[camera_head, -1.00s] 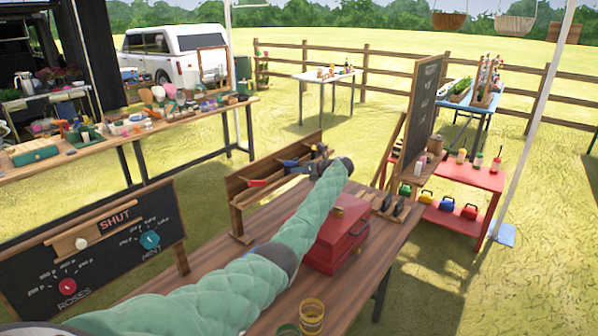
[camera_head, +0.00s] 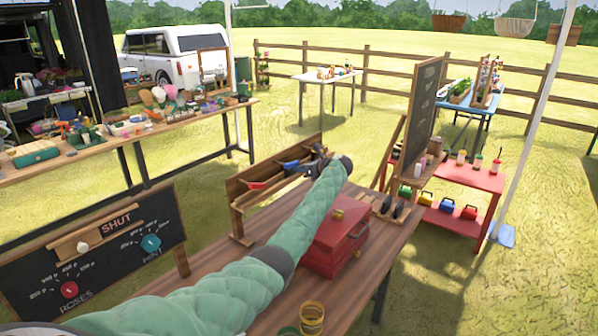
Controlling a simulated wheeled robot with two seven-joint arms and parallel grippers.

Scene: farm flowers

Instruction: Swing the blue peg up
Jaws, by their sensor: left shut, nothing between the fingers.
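A wooden rack (camera_head: 241,196) stands on the brown table, with a red peg (camera_head: 257,185) and a blue peg (camera_head: 290,166) sticking out at its front. The blue peg is small in the view, and its exact tilt is hard to tell. My left arm, in a green padded sleeve, reaches over the table from the lower left. My left gripper (camera_head: 318,158) is shut and empty at the rack's right end, just right of the blue peg. I cannot tell whether it touches the peg. My wrist hides part of the rack's right end. My right gripper is not in view.
A red toolbox (camera_head: 334,243) sits close beside my forearm. A chalkboard with knobs (camera_head: 95,262) stands at the left. A tall blackboard (camera_head: 422,110) and a red shelf (camera_head: 470,178) stand at the right. A yellow-rimmed jar (camera_head: 311,318) is at the near edge.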

